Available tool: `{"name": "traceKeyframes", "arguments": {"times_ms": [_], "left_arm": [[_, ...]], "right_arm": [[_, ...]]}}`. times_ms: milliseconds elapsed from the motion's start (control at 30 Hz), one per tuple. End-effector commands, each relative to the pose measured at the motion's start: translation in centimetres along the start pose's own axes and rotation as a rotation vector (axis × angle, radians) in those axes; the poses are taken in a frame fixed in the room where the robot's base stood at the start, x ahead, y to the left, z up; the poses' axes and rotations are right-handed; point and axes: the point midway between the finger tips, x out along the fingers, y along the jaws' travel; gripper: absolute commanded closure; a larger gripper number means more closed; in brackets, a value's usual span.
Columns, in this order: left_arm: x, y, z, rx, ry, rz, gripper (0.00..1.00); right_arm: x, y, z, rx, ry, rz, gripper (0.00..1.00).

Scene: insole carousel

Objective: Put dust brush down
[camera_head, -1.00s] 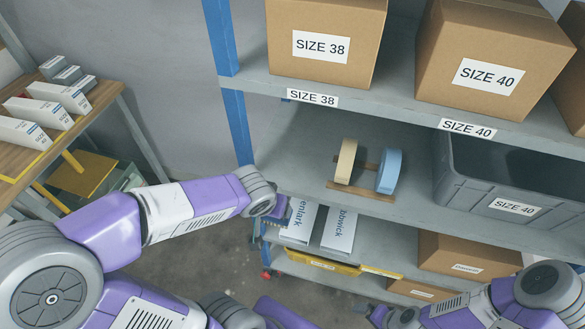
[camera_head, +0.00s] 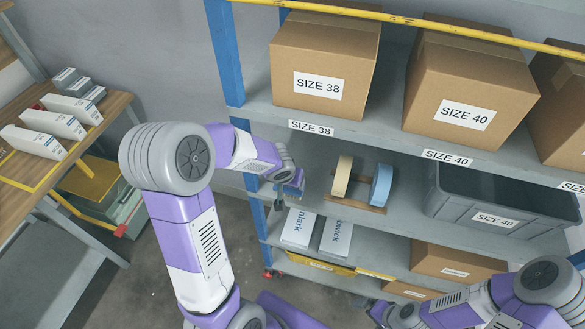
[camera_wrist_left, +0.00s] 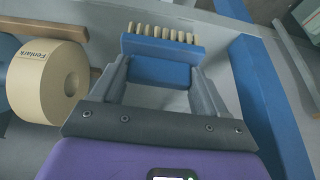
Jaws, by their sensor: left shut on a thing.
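The dust brush (camera_wrist_left: 160,48) has a blue block and a row of pale bristles; the left wrist view shows it between the fingers of my left gripper (camera_wrist_left: 162,78), which is shut on it. In the head view my left gripper (camera_head: 287,190) is at the left end of the middle shelf (camera_head: 310,172), beside the blue upright, and the brush (camera_head: 293,188) shows there as a small blue shape. Whether the brush touches the shelf I cannot tell. My right arm is at the lower right of the head view; its gripper's jaws cannot be made out.
A cream roll (camera_head: 342,176) and a blue roll (camera_head: 381,185) stand on a wooden holder right of my left gripper. A grey bin (camera_head: 498,200) is farther right. Blue uprights (camera_wrist_left: 268,110) border the shelf. Cartons are above; white boxes (camera_head: 299,228) are below.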

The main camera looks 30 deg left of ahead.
Motion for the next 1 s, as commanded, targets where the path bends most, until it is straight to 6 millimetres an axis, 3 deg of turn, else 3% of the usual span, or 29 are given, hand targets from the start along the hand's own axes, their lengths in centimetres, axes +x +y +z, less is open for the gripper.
{"name": "traceKeyframes", "arguments": {"times_ms": [167, 367, 500, 933, 967, 1000], "left_arm": [[0.5, 0.0, -1.2, 0.0, 0.0, 0.0, 0.63], [1.6, 0.0, -4.3, -0.002, -0.001, -0.001, 0.63], [3.2, 0.0, -3.6, 0.001, -0.002, 0.0, 0.63], [3.6, 0.0, -3.5, 0.001, 0.001, 0.0, 0.63], [3.6, 0.0, -3.4, 0.0, 0.0, 0.0, 0.25], [3.5, 0.0, -3.5, 0.0, 0.0, 0.0, 0.19]], "right_arm": [[-0.6, -0.2, 0.0, 0.0, 0.0, 0.0, 0.0], [-2.1, -0.8, 0.1, 0.0, 0.0, 0.0, 0.0], [-1.5, -0.6, 0.1, 0.0, 0.0, 0.0, 0.0], [-1.0, -0.4, 0.0, 0.0, 0.0, 0.0, 0.0], [-1.0, -0.4, 0.0, 0.0, 0.0, 0.0, 0.0], [-1.1, -0.4, 0.1, 0.0, 0.0, 0.0, 0.0]]}}
